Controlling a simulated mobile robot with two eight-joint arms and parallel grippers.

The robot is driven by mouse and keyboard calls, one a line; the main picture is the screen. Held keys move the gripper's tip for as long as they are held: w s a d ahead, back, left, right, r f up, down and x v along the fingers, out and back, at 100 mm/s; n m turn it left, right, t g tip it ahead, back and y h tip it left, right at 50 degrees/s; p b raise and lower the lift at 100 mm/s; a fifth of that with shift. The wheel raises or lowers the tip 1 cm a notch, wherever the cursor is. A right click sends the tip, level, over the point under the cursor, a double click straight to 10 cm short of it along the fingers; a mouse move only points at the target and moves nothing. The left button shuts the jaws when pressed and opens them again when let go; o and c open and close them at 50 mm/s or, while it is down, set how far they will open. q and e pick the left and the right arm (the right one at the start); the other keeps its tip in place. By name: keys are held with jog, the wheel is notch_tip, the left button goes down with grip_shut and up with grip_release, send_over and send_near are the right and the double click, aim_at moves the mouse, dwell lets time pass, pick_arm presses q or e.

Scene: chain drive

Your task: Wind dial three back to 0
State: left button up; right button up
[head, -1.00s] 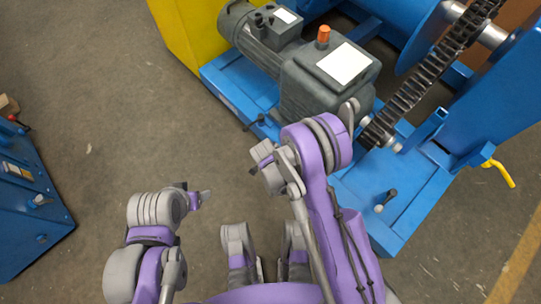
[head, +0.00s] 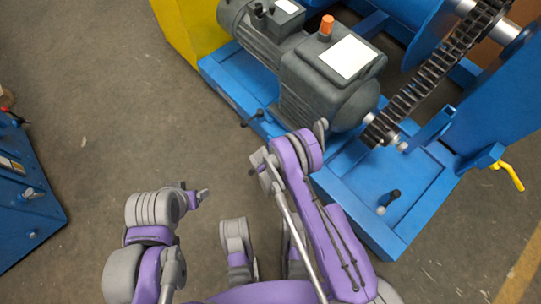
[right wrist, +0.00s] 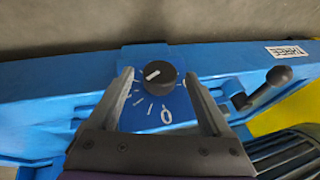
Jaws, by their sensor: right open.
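In the right wrist view the dial is a round black knob (right wrist: 160,75) on a blue plate on the machine's blue beam. Its white pointer mark aims left and slightly up. White tick marks run round its lower left, and a white 0 (right wrist: 166,117) stands below it. A white label (right wrist: 287,51) at upper right appears to read THREE. My right gripper (right wrist: 158,78) is open, with one finger on each side of the knob's outline; contact cannot be told. In the head view its jaws are hard to make out. My left gripper (head: 202,195) is over the floor, too small to read.
A black-handled lever (right wrist: 265,88) stands just right of the dial. A grey motor (head: 325,75) with an orange cap sits on the blue frame. A chain (head: 435,75) runs at right. A blue cabinet (head: 25,215) is at far left. Floor between is clear.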

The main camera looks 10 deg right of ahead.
jog(key=shift+w+f, duration=0.15)
jog(key=shift+f, duration=0.1)
grip_shut()
dwell(0.3)
jog(key=shift+g, duration=0.3)
jog(key=shift+w+a+n+g+h, duration=0.2)
jog(key=shift+n+g+h, duration=0.1)
jog(key=shift+g+h, duration=0.35)
jog(key=shift+w+a+n+g+h, duration=0.1)
jog(key=shift+w+n+g+h, duration=0.1)
jog(key=shift+g+h, duration=0.55)
jog(key=shift+w+n+g+h, duration=0.1)
jog(key=shift+n+g+h, duration=0.1)
jog(key=shift+g+h, duration=0.5)
jog(key=shift+g, duration=0.3)
